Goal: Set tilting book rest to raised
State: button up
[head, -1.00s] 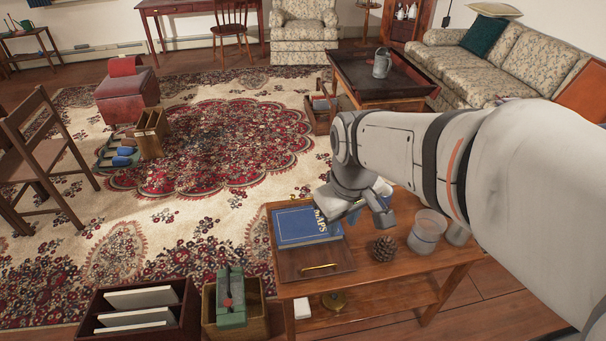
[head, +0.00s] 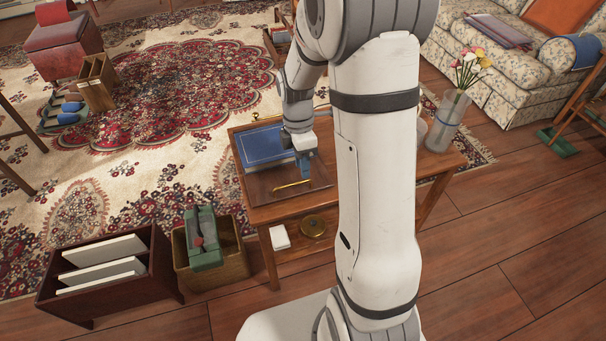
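The tilting book rest (head: 262,188) is a brown wooden board on the small wooden table, with a brass bar (head: 293,185) near its front edge. It appears to lie flat or nearly flat. A blue book (head: 262,146) lies on it, its right part hidden behind my arm. My gripper (head: 304,169) points down, just above the front right part of the rest and close to the brass bar's right end. Its blue fingertips are small and partly overlapping, so I cannot tell whether they are open or touch the rest.
The small table (head: 349,199) has a lower shelf with a white box (head: 279,237) and a round brass object (head: 312,227). A vase of flowers (head: 449,120) stands at its right. A dark wooden crate (head: 66,290) and a smaller box (head: 237,265) stand on the floor at front left.

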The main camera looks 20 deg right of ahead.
aim_at(303, 187)
jog(key=shift+s+f+b, duration=0.15)
jog(key=shift+f, duration=0.65)
jog(key=shift+s+f+b, duration=0.15)
jog(key=shift+f, duration=0.65)
jog(key=shift+c, duration=0.2)
grip_shut()
